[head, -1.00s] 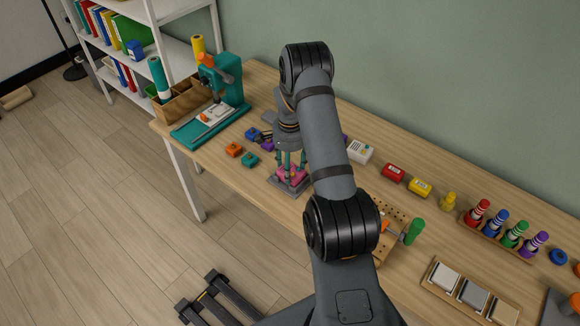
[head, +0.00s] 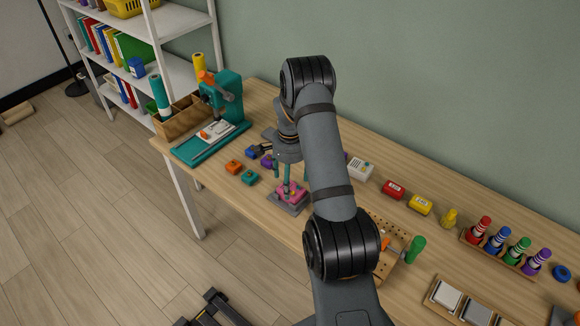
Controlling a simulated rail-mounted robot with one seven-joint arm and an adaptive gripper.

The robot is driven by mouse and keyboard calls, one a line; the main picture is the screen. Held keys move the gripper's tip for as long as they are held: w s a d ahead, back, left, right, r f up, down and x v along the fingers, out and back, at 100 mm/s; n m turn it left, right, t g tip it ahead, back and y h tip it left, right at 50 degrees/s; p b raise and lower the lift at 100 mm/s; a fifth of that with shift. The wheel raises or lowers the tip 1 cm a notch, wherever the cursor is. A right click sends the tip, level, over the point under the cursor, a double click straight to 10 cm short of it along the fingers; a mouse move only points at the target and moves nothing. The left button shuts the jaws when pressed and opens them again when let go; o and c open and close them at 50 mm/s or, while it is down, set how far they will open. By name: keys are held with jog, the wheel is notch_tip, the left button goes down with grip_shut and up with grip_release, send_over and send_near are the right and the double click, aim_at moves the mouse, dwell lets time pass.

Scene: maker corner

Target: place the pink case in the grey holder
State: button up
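The pink case (head: 291,190) sits in or on the grey holder (head: 279,207), near the front edge of the table. Its seating depth is too small to tell. My gripper (head: 295,176) is just above the pink case, pointing down. Its teal fingers are spread apart, with the tips at or a little above the case's top. The gripper looks open; my arm hides part of its right side.
Orange (head: 233,167) and teal (head: 250,177) blocks lie left of the holder, with blue and purple ones behind. A teal press (head: 226,97) stands at back left. A pegboard (head: 398,243) is at right. A white box (head: 360,169) and red case (head: 393,189) lie behind.

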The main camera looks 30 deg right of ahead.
notch_tip(320, 180, up, 10)
jog(key=shift+b, duration=0.4)
jog(key=shift+f, duration=0.1)
jog(key=shift+o, duration=0.5)
jog(key=shift+a, duration=0.1)
